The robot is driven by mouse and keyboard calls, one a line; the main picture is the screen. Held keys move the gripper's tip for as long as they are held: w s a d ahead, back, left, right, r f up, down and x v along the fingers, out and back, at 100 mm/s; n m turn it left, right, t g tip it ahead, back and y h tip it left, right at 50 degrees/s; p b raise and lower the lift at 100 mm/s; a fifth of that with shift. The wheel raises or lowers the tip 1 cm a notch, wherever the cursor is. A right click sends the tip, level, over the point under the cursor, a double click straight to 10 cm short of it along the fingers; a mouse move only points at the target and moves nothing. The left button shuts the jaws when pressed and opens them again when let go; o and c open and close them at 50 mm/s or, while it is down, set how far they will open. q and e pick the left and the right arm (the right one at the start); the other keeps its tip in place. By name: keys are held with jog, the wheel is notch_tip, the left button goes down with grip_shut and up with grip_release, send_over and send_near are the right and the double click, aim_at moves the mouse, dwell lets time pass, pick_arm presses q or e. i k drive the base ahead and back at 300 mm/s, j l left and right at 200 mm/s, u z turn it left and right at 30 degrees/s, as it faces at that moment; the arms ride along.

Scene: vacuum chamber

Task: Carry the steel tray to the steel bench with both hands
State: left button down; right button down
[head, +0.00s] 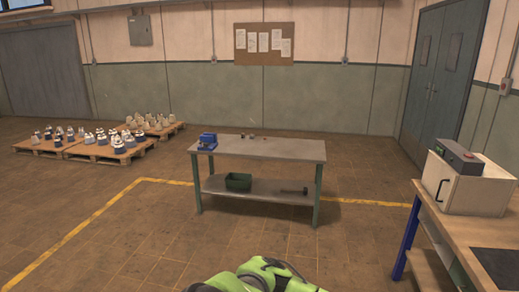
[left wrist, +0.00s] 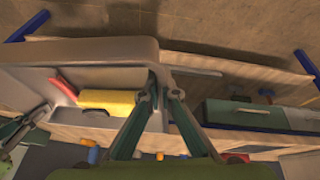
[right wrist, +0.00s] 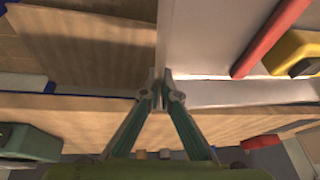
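The steel bench (head: 265,150) stands in the middle of the head view, with a grey top, green legs and a lower shelf. The steel tray is outside the head view. In the left wrist view the tray (left wrist: 110,52) holds a red thing (left wrist: 63,87) and a yellow thing (left wrist: 107,101). My left gripper (left wrist: 159,84) is shut on its wall near a corner. In the right wrist view my right gripper (right wrist: 161,84) is shut on the tray's wall (right wrist: 167,35). The tray is over a wooden worktop; I cannot tell if it touches.
A blue vise (head: 207,141) and small parts sit on the bench's left half; its right half is clear. A green bin (head: 238,181) and a hammer (head: 294,190) lie on its shelf. A wooden workbench (head: 450,222) with an oven-like box (head: 468,185) stands right. Open floor lies before the bench.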

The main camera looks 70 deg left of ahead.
aim_at(275, 147)
jog(key=u, duration=1.95)
jog(key=i+u, duration=0.1)
jog(key=i, duration=5.3)
